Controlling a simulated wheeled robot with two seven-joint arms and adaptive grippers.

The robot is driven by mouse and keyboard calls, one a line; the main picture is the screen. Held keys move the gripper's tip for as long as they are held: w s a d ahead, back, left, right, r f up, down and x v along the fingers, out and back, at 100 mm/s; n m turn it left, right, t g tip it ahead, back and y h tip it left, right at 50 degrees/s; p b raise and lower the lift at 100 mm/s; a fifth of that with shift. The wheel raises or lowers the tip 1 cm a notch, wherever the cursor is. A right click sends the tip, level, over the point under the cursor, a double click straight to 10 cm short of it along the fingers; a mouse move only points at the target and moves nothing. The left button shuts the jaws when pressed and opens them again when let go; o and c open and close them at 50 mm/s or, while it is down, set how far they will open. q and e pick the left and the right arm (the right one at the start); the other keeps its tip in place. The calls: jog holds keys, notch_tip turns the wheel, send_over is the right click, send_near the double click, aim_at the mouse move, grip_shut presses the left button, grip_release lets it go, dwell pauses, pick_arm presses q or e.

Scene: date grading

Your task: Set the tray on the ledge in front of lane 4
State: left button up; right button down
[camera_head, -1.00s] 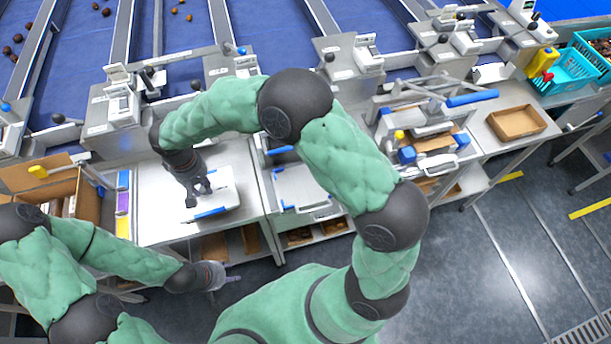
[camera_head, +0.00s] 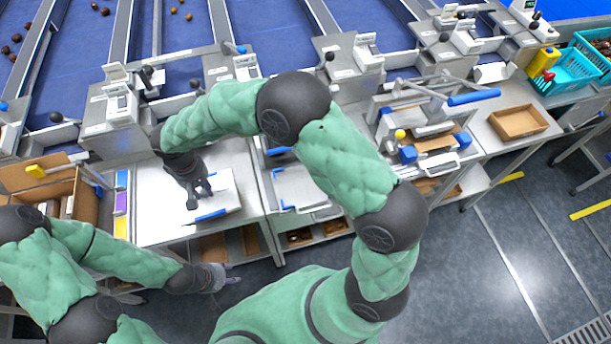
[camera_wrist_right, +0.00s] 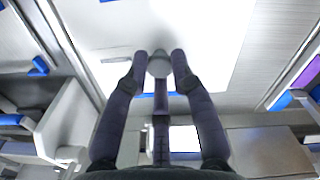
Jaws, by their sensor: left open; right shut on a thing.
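The tray (camera_head: 226,187) is a flat white board with a blue front edge. In the head view it is over the white bench top at left of centre. My right gripper (camera_head: 199,192) is over the tray, shut on it. In the right wrist view my right gripper's fingertips (camera_wrist_right: 160,62) close around a small grey knob above the white tray (camera_wrist_right: 212,40). I cannot tell whether the tray touches the bench. My left gripper (camera_head: 219,276) is open and empty, low in front of the bench. Lane numbers are too small to read, so I cannot tell which is lane 4.
Sorting lanes (camera_head: 90,50) with blue beds run along the back, with grey machine heads at their ends. A cardboard box (camera_head: 86,205) stands left of the bench. A clamp fixture (camera_head: 430,120), a brown box (camera_head: 518,122) and teal crates (camera_head: 565,72) are at right.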

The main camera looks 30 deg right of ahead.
aim_at(204, 192)
jog(key=shift+f+b, duration=0.95)
jog(key=shift+f, duration=0.55)
jog(key=c, duration=1)
grip_release()
jog(key=shift+o, duration=0.2)
jog(key=shift+r+p, duration=3)
jog(key=shift+r, duration=1.5)
